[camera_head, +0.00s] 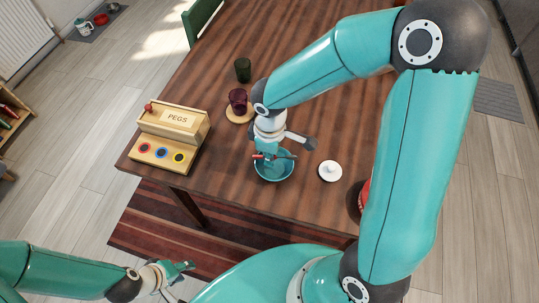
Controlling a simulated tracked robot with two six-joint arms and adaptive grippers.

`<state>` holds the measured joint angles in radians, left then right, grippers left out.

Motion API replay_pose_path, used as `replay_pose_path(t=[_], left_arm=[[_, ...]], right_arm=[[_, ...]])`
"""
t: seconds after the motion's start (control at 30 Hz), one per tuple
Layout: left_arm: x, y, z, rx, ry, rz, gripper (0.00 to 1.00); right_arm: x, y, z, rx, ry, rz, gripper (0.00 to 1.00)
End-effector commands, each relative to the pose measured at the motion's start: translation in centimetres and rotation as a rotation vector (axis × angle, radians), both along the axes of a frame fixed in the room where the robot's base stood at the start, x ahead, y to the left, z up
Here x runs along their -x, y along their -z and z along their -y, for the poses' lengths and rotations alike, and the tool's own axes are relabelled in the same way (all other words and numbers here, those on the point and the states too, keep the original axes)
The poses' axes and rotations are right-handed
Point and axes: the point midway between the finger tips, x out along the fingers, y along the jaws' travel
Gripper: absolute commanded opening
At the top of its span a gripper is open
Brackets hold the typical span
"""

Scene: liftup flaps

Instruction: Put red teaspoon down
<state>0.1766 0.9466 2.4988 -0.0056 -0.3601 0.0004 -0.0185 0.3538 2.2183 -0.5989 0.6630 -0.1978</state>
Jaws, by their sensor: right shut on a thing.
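A teal bowl (274,176) stands on the dark wooden table near its front edge. My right gripper (275,156) points down over the bowl and is shut on the red teaspoon (260,157). Only a small red part of the teaspoon shows, at the left of the fingers; the rest is hidden by the gripper or too small to make out. I cannot tell whether the spoon touches the bowl. My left gripper (179,279) is low at the bottom left, in front of the table and away from it. Its fingers are spread and empty.
A wooden pegs box (172,138) stands left of the bowl. A dark red cup (238,101) on a round coaster and a dark green cup (243,69) stand behind. A white lidded item (330,171) lies to the right. A red object (363,198) is partly hidden by my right arm.

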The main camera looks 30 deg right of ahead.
Motion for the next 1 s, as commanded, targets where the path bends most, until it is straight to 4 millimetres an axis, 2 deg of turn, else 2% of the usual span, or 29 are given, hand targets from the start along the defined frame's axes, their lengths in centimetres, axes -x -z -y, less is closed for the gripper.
replay_pose_path(t=[0.03, 0.17, 0.57, 0.67, 0.77, 1.0], left_arm=[[0.0, 0.1, 0.0, 0.000, 0.000, 0.000, 0.40], [0.0, 0.0, 0.0, 0.000, 0.000, 0.000, 0.40], [0.0, -0.4, 0.0, 0.000, 0.000, 0.000, 0.40], [0.0, -1.3, 0.0, 0.000, 0.000, 0.000, 0.40], [0.0, -1.3, 0.0, 0.000, 0.000, 0.000, 0.40], [0.0, -1.8, 0.0, 0.000, 0.000, 0.000, 0.40]], right_arm=[[0.0, 0.1, 0.0, 0.000, 0.000, 0.000, 0.10], [0.0, 0.0, 0.0, 0.000, 0.000, 0.000, 0.31], [0.0, -0.4, 0.0, 0.000, 0.000, 0.000, 0.31], [0.0, -1.3, 0.0, 0.000, 0.000, 0.000, 0.31], [-0.2, -2.6, 0.0, 0.000, 0.003, 0.006, 0.31], [-0.1, -7.8, -0.1, -0.002, 0.001, 0.007, 0.31]])
